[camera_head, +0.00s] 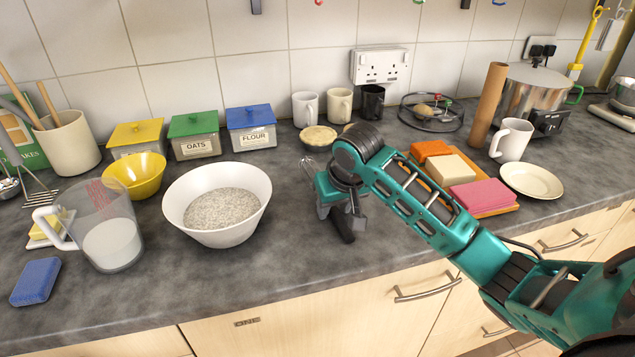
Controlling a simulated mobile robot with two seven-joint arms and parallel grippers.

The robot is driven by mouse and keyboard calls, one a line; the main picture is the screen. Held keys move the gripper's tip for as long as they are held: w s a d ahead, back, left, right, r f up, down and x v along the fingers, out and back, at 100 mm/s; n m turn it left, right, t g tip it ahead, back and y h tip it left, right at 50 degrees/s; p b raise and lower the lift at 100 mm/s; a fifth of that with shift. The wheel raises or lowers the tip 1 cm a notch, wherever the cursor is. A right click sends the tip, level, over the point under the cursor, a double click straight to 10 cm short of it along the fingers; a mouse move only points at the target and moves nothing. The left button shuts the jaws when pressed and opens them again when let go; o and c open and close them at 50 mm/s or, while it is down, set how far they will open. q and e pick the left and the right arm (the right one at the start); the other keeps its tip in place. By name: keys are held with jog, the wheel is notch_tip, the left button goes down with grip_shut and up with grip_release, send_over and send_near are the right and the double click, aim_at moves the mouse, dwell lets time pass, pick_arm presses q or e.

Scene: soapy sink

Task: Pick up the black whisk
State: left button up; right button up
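My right arm reaches in from the right, and its gripper (345,226) points down at the worktop, right of the white bowl. Thin wire loops (309,165) show just left of the gripper's body; they look like the head of the black whisk, but most of it is hidden behind the gripper. A dark, handle-like piece shows at the fingers, and I cannot tell if it is a finger or the whisk's handle. Whether the fingers are open or shut is unclear. My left gripper is not in view.
Left of the gripper stand a white bowl (227,238) of grainy contents, a yellow bowl (137,178) and a measuring jug (105,225). A pie (318,138) and mugs are behind. Right is a board (497,211) with coloured blocks.

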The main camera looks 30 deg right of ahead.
grip_shut()
jog(key=shift+r, duration=0.15)
